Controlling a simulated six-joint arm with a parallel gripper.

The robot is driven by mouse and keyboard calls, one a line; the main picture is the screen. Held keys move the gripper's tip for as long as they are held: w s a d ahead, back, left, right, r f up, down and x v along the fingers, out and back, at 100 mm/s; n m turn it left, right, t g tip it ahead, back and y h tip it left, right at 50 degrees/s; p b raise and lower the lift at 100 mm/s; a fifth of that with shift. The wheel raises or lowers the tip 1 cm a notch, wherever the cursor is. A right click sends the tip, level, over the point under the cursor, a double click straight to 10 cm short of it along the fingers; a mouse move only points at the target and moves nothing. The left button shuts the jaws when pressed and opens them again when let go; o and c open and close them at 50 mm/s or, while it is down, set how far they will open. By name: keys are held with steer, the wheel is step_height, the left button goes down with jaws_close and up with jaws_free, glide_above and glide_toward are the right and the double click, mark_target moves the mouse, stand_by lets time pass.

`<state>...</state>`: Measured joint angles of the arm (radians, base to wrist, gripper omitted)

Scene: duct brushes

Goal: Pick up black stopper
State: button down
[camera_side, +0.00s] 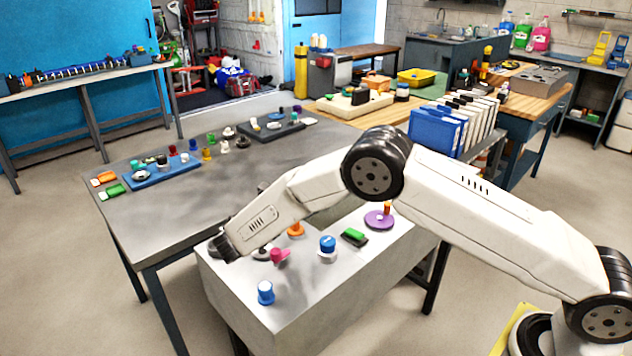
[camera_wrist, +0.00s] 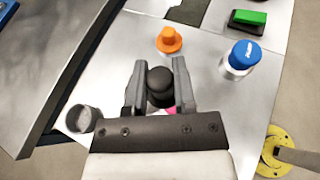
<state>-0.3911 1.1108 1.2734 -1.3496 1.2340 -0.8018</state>
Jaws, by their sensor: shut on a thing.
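My gripper (camera_wrist: 160,85) is shut on the black stopper (camera_wrist: 160,87), a dark rounded piece between its two grey fingers in the wrist view. In the side view my gripper (camera_side: 222,248) is over the left end of the light grey bench, and I cannot make out the stopper there. Whether the stopper touches the bench is hidden. A pink piece (camera_side: 280,255) stands just right of the gripper in the side view; only a sliver of it (camera_wrist: 171,110) shows under the fingers in the wrist view.
An orange piece (camera_wrist: 169,40), a blue-capped cylinder (camera_wrist: 241,58) and a green block on a black base (camera_wrist: 248,20) stand beyond the gripper. A dark-rimmed round cup (camera_wrist: 83,118) is at the left. A darker table (camera_side: 190,215) adjoins at left.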

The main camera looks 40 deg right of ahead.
steer(key=s+r, duration=0.4)
steer(key=s, duration=0.5)
steer(key=shift+d, duration=0.4)
stand_by(0.4)
steer(key=s+a+n+t+y, duration=0.1)
steer(key=a+n+t+y, duration=0.5)
steer(key=n, duration=0.3)
steer(key=shift+s+a+t+y, duration=0.15)
steer(key=shift+a+t+y, duration=0.3)
steer(key=shift+y, duration=0.45)
